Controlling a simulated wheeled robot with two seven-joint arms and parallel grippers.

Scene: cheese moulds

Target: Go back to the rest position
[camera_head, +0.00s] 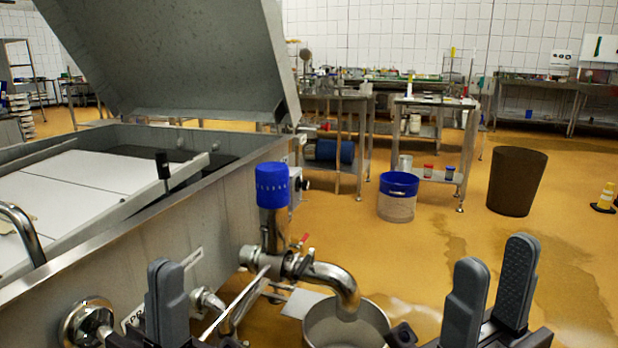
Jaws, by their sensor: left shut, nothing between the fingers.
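My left gripper (166,272) shows at the lower left, its dark grey fingers upright and together, with nothing between them. It stands in front of the steel vat's side wall in the picture. My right gripper (492,262) shows at the lower right, its two fingers upright and apart with a clear gap. I see nothing between them. Only the upper parts of both grippers are in view; the arms behind them are mostly cut off by the lower edge.
A steel vat (150,238) with a raised lid (180,60) fills the left. Its blue-capped valve (272,187) and bent pipe (335,280) reach over a steel pot (372,322) between my grippers. Beyond are a blue-rimmed bucket (397,205), brown bin (516,180) and open floor.

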